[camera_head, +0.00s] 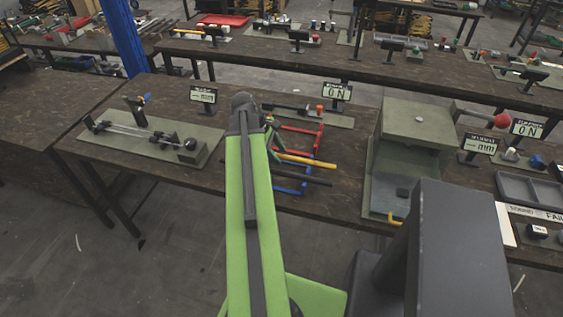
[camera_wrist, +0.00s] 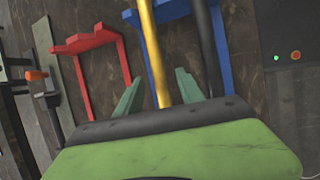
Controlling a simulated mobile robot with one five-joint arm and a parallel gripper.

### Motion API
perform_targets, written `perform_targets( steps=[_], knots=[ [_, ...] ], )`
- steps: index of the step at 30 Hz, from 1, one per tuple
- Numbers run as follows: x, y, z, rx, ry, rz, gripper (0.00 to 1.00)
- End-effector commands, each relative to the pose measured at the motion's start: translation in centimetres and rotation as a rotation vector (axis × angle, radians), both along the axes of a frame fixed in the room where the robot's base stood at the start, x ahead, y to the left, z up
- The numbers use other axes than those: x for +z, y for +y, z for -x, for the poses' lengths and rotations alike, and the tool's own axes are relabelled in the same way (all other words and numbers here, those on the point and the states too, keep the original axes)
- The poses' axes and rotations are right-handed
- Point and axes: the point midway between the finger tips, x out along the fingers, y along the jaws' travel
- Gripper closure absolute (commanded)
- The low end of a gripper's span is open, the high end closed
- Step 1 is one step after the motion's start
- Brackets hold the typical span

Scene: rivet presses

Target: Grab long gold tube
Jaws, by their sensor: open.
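The long gold tube (camera_head: 305,160) lies across the blue rack (camera_head: 292,190) on the workbench. In the wrist view the gold tube (camera_wrist: 152,45) runs down the picture, between the two green fingers of my gripper (camera_wrist: 160,78). The fingers are apart, with one on each side of the tube in the picture. I cannot tell whether they are down at its height or still above it. The tube's lower end is hidden behind my gripper body. In the head view my arm hides most of my gripper (camera_head: 273,146).
A black tube (camera_wrist: 207,45) lies beside the gold one, just right of my right finger in the wrist view. A red rack (camera_wrist: 90,48) stands to the left. A green-grey press (camera_head: 405,145) stands to the right in the head view. A fixture (camera_head: 150,140) lies left.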

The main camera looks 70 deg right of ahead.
Motion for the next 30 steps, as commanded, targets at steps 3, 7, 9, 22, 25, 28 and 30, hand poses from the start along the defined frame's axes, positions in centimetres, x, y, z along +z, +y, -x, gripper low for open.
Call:
perform_targets(
  steps=[3, 7, 9, 22, 25, 28, 30],
  knots=[
    [-0.37, -0.09, 0.16, 0.0, 0.0, 0.0, 0.55],
    [-0.24, -0.08, 0.12, 0.0, 0.0, 0.0, 0.58],
    [-0.24, -0.06, 0.12, 0.0, 0.0, 0.0, 0.67],
    [-0.24, -0.05, 0.08, 0.001, 0.0, 0.0, 1.0],
    [-0.23, -0.06, 0.08, 0.001, 0.0, 0.0, 1.0],
    [-0.23, -0.06, 0.07, 0.001, 0.0, 0.0, 1.0],
    [-0.18, -0.06, 0.07, 0.001, 0.0, 0.0, 1.0]
  ],
)
